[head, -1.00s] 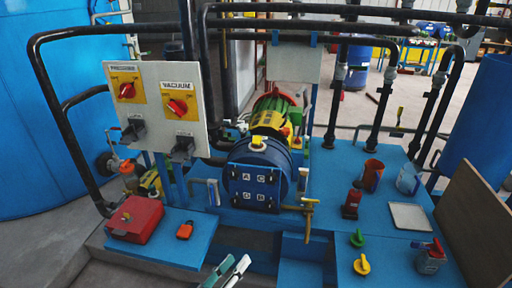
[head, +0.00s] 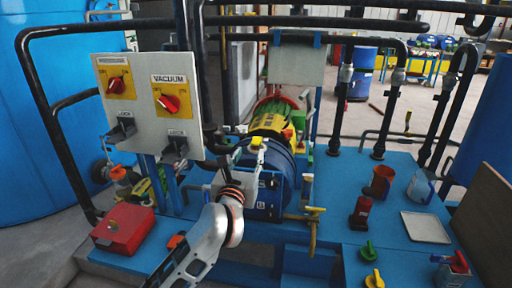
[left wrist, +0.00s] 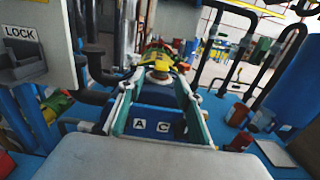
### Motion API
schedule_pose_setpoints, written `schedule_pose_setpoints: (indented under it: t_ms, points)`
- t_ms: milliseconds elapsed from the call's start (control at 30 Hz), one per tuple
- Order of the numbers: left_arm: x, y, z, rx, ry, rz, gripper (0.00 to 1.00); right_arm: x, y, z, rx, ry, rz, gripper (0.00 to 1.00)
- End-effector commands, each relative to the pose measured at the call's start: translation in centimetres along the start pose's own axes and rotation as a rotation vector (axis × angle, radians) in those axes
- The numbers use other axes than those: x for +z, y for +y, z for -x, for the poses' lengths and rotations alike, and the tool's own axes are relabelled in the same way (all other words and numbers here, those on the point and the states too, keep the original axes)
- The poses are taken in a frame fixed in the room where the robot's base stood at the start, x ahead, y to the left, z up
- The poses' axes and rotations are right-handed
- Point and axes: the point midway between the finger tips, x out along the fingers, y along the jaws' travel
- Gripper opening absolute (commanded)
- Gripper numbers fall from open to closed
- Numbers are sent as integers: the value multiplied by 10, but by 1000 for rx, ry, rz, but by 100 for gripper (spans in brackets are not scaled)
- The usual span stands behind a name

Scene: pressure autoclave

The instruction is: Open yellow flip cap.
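The yellow flip cap (head: 258,143) sits on top of the blue cylindrical autoclave vessel (head: 278,158), and looks closed. It also shows in the left wrist view (left wrist: 158,73), ahead of my fingers. My left gripper (left wrist: 156,82) is open, with its two green-and-white fingers spread wide and nothing between them touching. In the head view the gripper (head: 242,162) is just in front of the vessel and hides part of its lettered front. How far the fingertips are from the cap is hard to tell. My right gripper is not in view.
A panel with red PRESSURE and VACUUM knobs (head: 150,100) and lock levers stands left of the vessel. A red box (head: 123,229) lies at lower left. A brass-coloured valve handle (head: 312,214) sticks out at right. Red containers (head: 361,213) and a tray (head: 425,227) stand further right.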

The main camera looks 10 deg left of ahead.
Motion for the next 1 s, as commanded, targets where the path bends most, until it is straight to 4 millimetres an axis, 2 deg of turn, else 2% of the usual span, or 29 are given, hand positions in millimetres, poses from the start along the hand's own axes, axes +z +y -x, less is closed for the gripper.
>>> schedule_pose_setpoints:
  t_ms: [167,600,767,1000]
  points:
    - [-2,-4,-12,-11,17,29,35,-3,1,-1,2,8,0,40]
    - [-4,-4,-72,-10,16,25,35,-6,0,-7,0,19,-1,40]
    - [-2,-4,-79,-11,14,25,35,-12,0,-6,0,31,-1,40]
    - [-1,-4,-80,-10,14,25,35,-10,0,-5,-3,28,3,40]
